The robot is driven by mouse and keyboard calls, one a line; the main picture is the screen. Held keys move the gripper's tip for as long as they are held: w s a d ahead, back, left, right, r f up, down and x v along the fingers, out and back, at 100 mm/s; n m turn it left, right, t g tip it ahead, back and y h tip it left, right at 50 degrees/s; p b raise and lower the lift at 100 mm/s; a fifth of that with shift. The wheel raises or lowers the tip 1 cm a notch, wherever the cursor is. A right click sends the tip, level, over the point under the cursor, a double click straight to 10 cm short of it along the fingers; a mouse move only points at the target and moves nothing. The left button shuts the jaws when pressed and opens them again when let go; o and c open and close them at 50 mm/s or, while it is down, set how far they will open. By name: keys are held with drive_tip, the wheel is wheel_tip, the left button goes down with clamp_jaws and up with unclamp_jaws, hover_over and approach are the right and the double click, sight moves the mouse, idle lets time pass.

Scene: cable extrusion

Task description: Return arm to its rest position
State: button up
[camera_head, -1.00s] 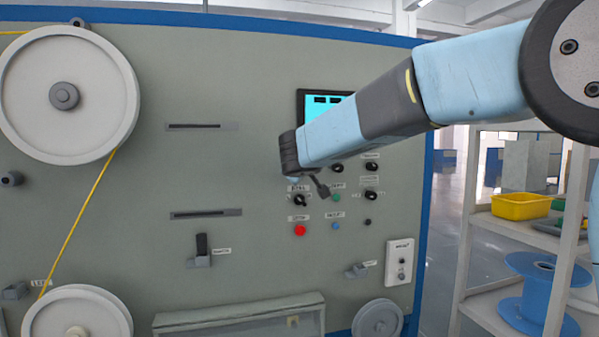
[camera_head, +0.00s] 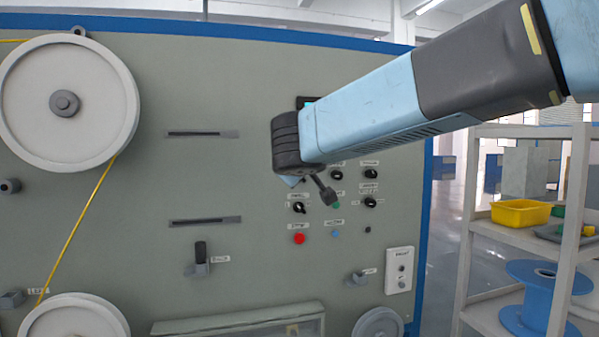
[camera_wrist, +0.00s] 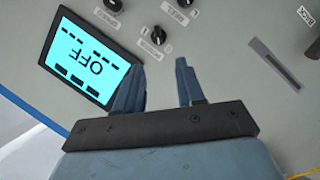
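My arm reaches in from the upper right of the head view, and its dark wrist end hangs in front of the machine's control panel. My gripper (camera_wrist: 160,66) shows in the wrist view with its two fingers apart and nothing between them. In the head view, a dark finger-like part (camera_head: 326,192) shows below the wrist, and the rest of the gripper is mostly hidden. The cyan screen (camera_wrist: 88,58) reads OFF in the wrist view, beside the left finger. In the head view my arm covers most of the screen.
The grey panel carries black knobs (camera_head: 370,174), a red button (camera_head: 299,239) and a lever switch (camera_head: 201,254). A large white reel (camera_head: 105,95) with yellow cable is at the left. A shelf (camera_head: 490,228) with a yellow bin (camera_head: 520,212) and blue spool (camera_head: 535,295) stands right.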

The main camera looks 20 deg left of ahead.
drive_tip(key=s+d+f+m+g+h, duration=0.2)
drive_tip(key=d+f+m+h, duration=0.15)
drive_tip(key=d, duration=1.05)
drive_tip(key=s+d+f+m+g+h, duration=0.1)
drive_tip(key=d+f+m+g+h, duration=0.2)
drive_tip(key=d, duration=1.2)
drive_tip(key=s+d+f+m+g+y, duration=0.1)
drive_tip(key=s+d+f+m, duration=0.2)
drive_tip(key=s+d+f, duration=0.3)
drive_tip(key=s+d+f+m+g+y, duration=0.1)
drive_tip(key=s+d+f+m+g, duration=0.1)
drive_tip(key=s+d+f, duration=0.5)
drive_tip(key=s+m, duration=0.1)
drive_tip(key=s, duration=0.5)
drive_tip(key=shift+d+f+g+y, duration=0.2)
drive_tip(key=shift+g+y, duration=0.1)
drive_tip(key=shift+y, duration=0.05)
